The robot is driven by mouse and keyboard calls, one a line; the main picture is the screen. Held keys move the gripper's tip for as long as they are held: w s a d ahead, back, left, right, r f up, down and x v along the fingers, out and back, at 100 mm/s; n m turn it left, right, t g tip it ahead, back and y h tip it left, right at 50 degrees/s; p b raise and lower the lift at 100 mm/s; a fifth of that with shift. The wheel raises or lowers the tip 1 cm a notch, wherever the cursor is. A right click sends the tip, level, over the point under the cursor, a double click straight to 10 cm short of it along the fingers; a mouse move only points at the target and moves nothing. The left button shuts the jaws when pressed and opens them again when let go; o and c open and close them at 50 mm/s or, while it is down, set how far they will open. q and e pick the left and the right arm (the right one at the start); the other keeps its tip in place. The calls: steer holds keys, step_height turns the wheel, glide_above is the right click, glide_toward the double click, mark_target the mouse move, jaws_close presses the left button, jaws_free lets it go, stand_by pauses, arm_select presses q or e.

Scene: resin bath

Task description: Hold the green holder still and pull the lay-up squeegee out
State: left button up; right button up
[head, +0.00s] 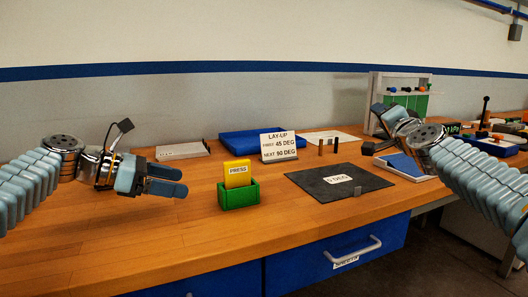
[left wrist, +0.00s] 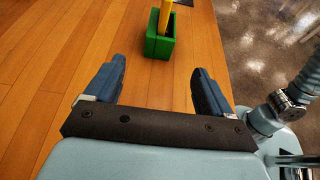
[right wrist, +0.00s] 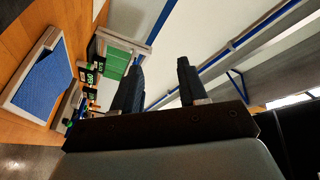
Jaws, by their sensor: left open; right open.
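The green holder (head: 239,195) stands upright on the wooden bench, left of the dark mat. The yellow squeegee (head: 237,173), labelled PRESS, sits in it with its upper part sticking out. In the left wrist view the holder (left wrist: 159,46) and the squeegee (left wrist: 165,15) lie ahead, beyond the fingertips. My left gripper (head: 180,181) is open and empty, to the left of the holder and apart from it. My right gripper (head: 374,129) is open and empty, raised over the right part of the bench, far from the holder. The right wrist view does not show the holder.
A blue-topped tray (head: 402,166) lies right. Bench between left gripper and holder is clear.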

mark_target(219, 191)
steer(key=s+a+f+n+g+y, duration=0.1)
steer(key=s+a+n+g+y, duration=0.25)
steer(key=a, duration=0.85)
steer(key=a+n+g+y, duration=0.2)
steer(key=a+n+y, duration=0.4)
steer(key=a, duration=0.6)
arm_select(q)
steer(key=shift+d+f, duration=0.1)
steer(key=shift+d, duration=0.1)
steer(key=x, duration=1.3)
steer(key=shift+w+d, duration=0.1)
steer(key=shift+d, duration=0.05)
arm_select(e)
steer(key=s+a+f+n+g+h, duration=0.2)
steer(key=s+a+n+g+h, duration=0.1)
steer(key=s+a, duration=0.6)
steer(key=n+h, duration=0.1)
steer(key=n, duration=0.1)
steer(key=shift+f+n+g+h, duration=0.35)
steer(key=shift+f, duration=0.05)
steer(key=shift+s+a, duration=0.1)
arm_select(q)
steer(key=c, duration=1.1)
